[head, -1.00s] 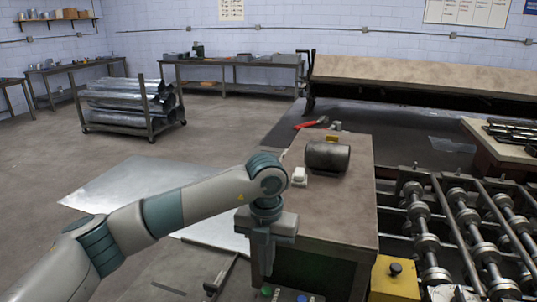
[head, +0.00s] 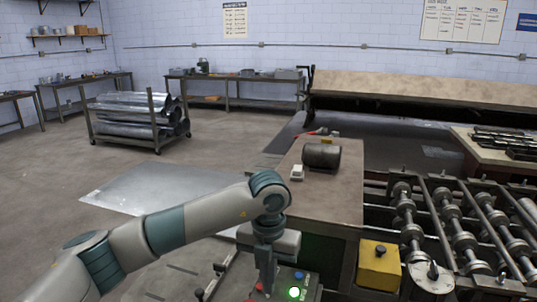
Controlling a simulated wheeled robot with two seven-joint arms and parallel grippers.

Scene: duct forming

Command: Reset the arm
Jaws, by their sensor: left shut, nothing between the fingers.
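My left arm comes in from the lower left, and its gripper (head: 268,286) points down in front of the bench (head: 330,205). The fingers are shut with nothing seen between them. The gripper is close to a small control panel with a lit green button (head: 294,292) and a blue button (head: 299,275), just to the right of the fingertips. Whether the fingertips touch the panel cannot be told. My right gripper is not in view.
A dark cylinder (head: 322,155) and a small white item (head: 297,173) sit on the bench. A yellow box (head: 378,265) and a roller machine (head: 450,235) stand at the right. A flat metal sheet (head: 160,187) lies at left. A cart of ducts (head: 135,120) stands behind on open floor.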

